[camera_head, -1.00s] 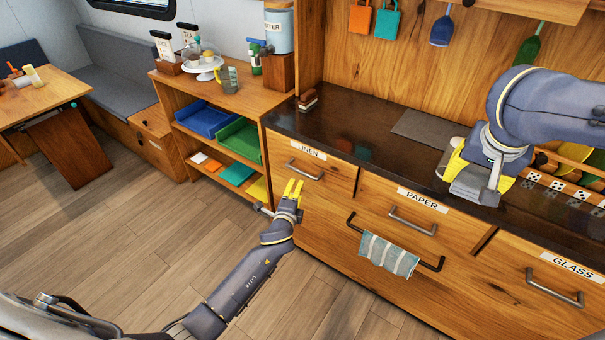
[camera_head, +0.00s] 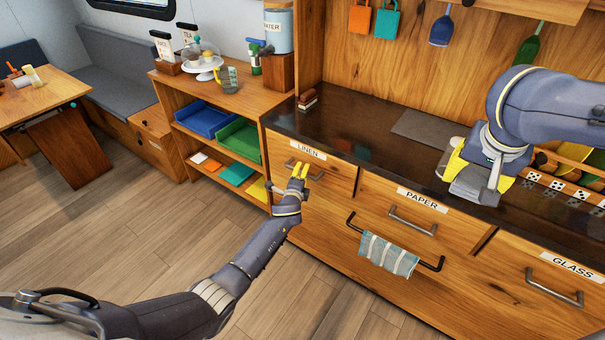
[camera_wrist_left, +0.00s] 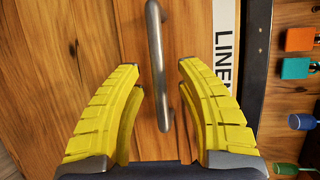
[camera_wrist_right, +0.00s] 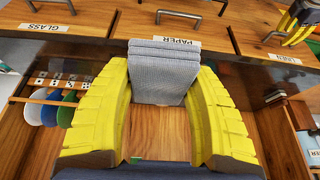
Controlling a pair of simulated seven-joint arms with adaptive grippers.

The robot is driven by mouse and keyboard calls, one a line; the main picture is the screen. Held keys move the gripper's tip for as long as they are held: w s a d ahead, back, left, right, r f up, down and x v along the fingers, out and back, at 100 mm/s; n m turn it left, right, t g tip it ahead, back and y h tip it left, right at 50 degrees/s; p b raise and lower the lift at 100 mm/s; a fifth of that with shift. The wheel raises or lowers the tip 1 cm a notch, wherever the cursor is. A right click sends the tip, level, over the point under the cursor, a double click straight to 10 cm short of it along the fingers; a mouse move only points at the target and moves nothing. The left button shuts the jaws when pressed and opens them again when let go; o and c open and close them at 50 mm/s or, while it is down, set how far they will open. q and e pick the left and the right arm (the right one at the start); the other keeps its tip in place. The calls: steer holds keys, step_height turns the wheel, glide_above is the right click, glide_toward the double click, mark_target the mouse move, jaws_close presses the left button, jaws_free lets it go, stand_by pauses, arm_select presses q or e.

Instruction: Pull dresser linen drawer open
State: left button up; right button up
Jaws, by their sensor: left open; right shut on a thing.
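The wooden linen drawer (camera_head: 339,179) is closed flush in the dresser front, with a LINEN label (camera_head: 308,150) above its grey bar handle (camera_head: 317,175). My left gripper (camera_head: 299,171) is open in front of this handle. In the left wrist view the handle (camera_wrist_left: 157,60) runs between the two spread yellow fingers, and I see neither finger closed on it. My right gripper (camera_head: 478,172) is over the dark counter, shut on a folded grey cloth (camera_wrist_right: 164,75). Part of the linen handle is hidden behind my left fingers in the head view.
The paper drawer (camera_head: 400,228) and glass drawer (camera_head: 530,275) are closed to the right. A striped towel (camera_head: 388,255) hangs on a dark rail. An open shelf with blue and green trays (camera_head: 237,142) stands left of the dresser. The floor in front is clear.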

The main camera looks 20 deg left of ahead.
arm_select(q)
steer(key=shift+w+f, duration=0.1)
steer(key=shift+w, duration=0.25)
steer(key=shift+c, duration=0.3)
jaws_close()
